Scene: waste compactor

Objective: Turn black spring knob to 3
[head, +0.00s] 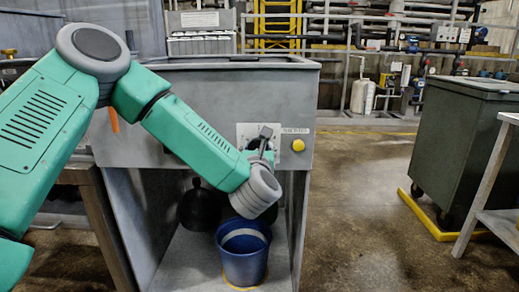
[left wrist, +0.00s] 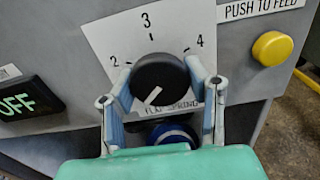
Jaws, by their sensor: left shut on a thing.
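The black spring knob (left wrist: 158,80) sits on a white dial plate (left wrist: 150,38) in the left wrist view. The numbers 2, 3 and 4 run around its upper side, with 3 above it. Its white pointer line slants to the lower left, away from 3. My left gripper (left wrist: 164,72) is closed around the knob, one finger on each side. Its fingers cover part of the plate and its lettering. In the head view my left gripper (head: 262,148) is at the front panel and hides most of the knob. My right gripper is in neither view.
A yellow button (head: 298,145) labelled "PUSH TO FEED" is right of the dial. A lit OFF display (left wrist: 20,104) is at the left. A blue bucket (head: 243,262) stands below the panel. A dark wheeled bin (head: 465,140) is at the right, with open floor between.

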